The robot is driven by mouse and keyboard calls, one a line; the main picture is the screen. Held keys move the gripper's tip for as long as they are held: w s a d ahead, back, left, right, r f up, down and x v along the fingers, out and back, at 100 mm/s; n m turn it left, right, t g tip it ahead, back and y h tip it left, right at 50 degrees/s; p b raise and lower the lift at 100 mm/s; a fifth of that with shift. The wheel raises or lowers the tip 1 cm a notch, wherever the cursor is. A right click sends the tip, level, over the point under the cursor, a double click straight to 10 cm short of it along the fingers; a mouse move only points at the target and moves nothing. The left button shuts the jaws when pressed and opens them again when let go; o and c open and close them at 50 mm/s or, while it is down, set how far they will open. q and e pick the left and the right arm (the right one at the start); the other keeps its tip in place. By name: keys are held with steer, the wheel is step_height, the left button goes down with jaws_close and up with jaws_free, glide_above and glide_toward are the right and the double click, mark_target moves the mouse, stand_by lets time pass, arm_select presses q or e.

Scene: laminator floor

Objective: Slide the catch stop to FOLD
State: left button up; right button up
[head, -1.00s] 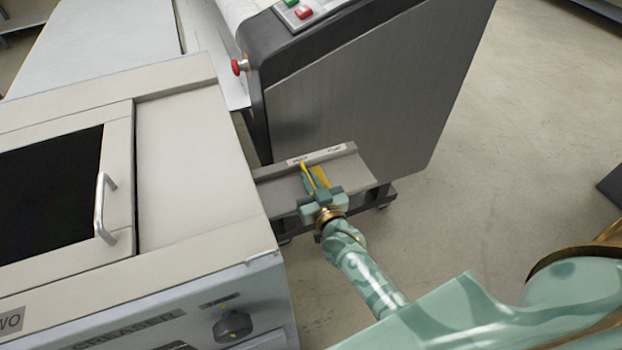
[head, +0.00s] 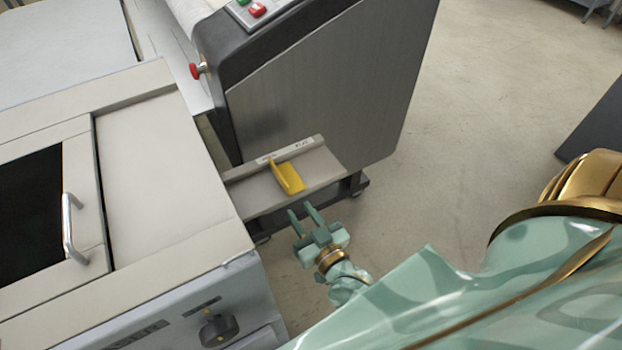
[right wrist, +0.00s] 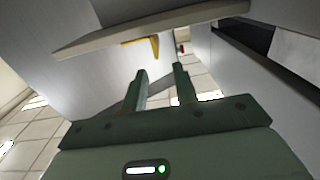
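The yellow catch stop (head: 288,177) stands on a grey shelf (head: 259,195) beside the dark-sided machine. A white label strip (head: 291,149) runs along the shelf's back edge, its words too small to read. My right gripper (head: 304,215) is open and empty in front of the shelf, apart from the stop. In the right wrist view the two fingers (right wrist: 160,80) are spread with nothing between them, and a yellow part of the stop (right wrist: 154,46) shows at the shelf edge beyond. My left gripper is not in view.
The beige creaser cabinet (head: 160,168) with a handle (head: 69,228) and a knob (head: 217,330) stands left of the shelf. The dark machine (head: 325,95) rises behind it, with a red button (head: 196,71).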

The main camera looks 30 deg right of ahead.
steer(key=s, duration=0.4)
steer(key=shift+a, duration=0.15)
steer(key=shift+w, duration=0.1)
